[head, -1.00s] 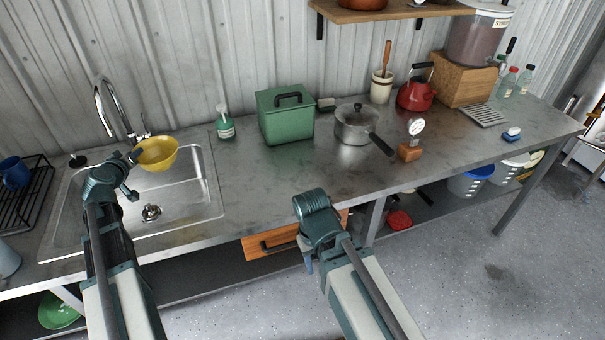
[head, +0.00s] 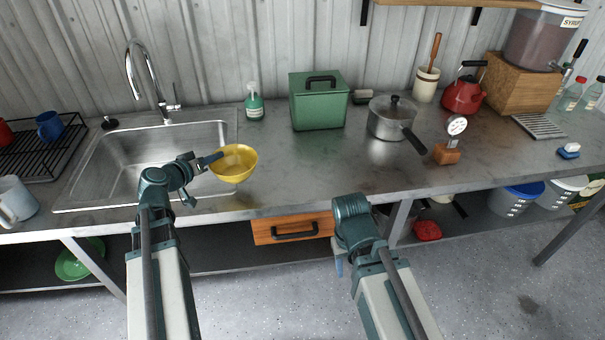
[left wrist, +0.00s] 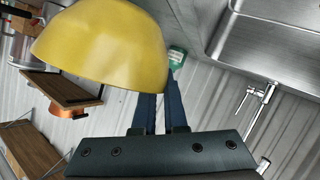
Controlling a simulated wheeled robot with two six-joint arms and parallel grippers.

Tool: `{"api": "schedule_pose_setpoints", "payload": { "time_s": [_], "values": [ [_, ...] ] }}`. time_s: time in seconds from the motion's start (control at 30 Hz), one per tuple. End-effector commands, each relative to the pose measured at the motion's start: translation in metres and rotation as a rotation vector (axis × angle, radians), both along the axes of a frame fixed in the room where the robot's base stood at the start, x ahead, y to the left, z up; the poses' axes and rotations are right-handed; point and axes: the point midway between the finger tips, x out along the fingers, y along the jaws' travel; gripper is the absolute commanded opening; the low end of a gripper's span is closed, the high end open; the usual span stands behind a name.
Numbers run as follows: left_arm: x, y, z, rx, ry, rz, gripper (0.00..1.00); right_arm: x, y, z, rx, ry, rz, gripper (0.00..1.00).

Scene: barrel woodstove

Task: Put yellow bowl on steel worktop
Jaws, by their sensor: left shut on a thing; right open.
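The yellow bowl (head: 234,163) is at the right edge of the sink, in front of the steel worktop (head: 290,165). My left gripper (head: 213,158) is shut on the bowl's left rim. The bowl looks held above the worktop's front part; its exact height I cannot tell. In the left wrist view the bowl (left wrist: 105,45) hides much of the finger tips (left wrist: 158,100). My right gripper (head: 345,262) is in front of the worktop's edge, pointing down, with its fingers mostly hidden behind its arm.
The sink (head: 150,160) is left of the bowl. A green box (head: 318,103), a soap bottle (head: 254,103) and a lidded pot (head: 390,120) stand farther back. The worktop between the bowl and the pot is clear. A wooden drawer (head: 270,230) is below the front edge.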

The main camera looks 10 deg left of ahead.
Motion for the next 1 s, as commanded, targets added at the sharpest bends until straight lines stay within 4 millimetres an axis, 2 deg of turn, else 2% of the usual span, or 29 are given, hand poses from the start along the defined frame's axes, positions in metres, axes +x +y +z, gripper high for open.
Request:
{"api": "schedule_pose_setpoints", "payload": {
  "time_s": [0.13, 0.23, 0.5, 0.7, 0.83, 1.0],
  "values": [
    [0.001, -0.004, 0.0, -0.002, -0.002, -0.01, 0.0, 0.0, 0.0, -0.001, 0.0, 0.0, 0.0, 0.5],
    [0.012, -0.011, -0.002, -0.002, -0.001, -0.012, 0.0, 0.0, 0.0, -0.002, 0.0, 0.0, 0.0, 0.5],
    [0.07, -0.049, -0.009, -0.002, -0.001, -0.012, 0.0, 0.0, 0.0, -0.009, 0.0, 0.0, 0.0, 0.5],
    [0.105, -0.074, -0.013, -0.001, -0.001, -0.01, 0.0, 0.0, 0.0, -0.013, 0.0, 0.0, 0.0, 0.5],
    [0.116, -0.083, -0.014, -0.002, -0.001, -0.008, 0.0, 0.0, 0.0, -0.014, 0.0, 0.0, 0.0, 0.5],
    [0.12, -0.086, -0.014, -0.002, -0.001, -0.006, 0.0, 0.0, 0.0, -0.014, 0.0, 0.0, 0.0, 0.5]
  ]
}}
